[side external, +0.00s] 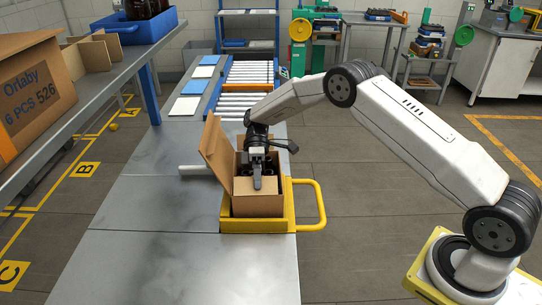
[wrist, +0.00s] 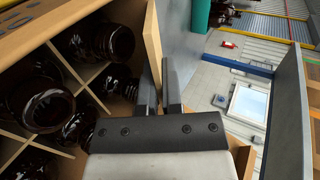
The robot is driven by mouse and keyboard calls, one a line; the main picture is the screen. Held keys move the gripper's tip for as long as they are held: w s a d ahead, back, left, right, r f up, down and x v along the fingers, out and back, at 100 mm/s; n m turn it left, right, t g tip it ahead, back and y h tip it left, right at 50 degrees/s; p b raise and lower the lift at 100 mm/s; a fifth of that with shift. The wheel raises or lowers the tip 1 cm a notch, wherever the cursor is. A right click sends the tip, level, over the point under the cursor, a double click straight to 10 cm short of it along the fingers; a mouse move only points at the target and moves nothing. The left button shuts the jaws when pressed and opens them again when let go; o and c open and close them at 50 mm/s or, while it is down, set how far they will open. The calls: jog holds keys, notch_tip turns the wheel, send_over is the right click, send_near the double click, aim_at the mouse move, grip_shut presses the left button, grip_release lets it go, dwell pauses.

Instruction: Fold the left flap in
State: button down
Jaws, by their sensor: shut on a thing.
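An open cardboard box (side external: 258,207) sits in a yellow tray (side external: 226,226) on the metal bench. Its left flap (side external: 216,150) stands up, leaning outward to the left. My gripper (side external: 257,183) points down at the near side of the box, to the right of the left flap. In the wrist view my gripper (wrist: 164,85) is shut on an upright thin cardboard panel (wrist: 153,40). I cannot tell whether this panel is a flap or a wall. Dark amber bottles (wrist: 38,100) stand between cardboard dividers (wrist: 68,65) left of my fingers. My gripper partly hides the box inside.
The yellow tray's handle (side external: 321,205) sticks out to the right. A light bar (side external: 195,170) lies left of the box. A shelf (side external: 100,80) with a printed carton (side external: 38,88) runs along the left. A roller conveyor (side external: 246,88) lies behind. The bench in front is clear.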

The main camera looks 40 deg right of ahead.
dwell(0.4)
jog(key=c, duration=0.8)
grip_release()
jog(key=shift+w+d, duration=0.1)
jog(key=shift+v, duration=1.35)
jog(key=shift+r, duration=3.5)
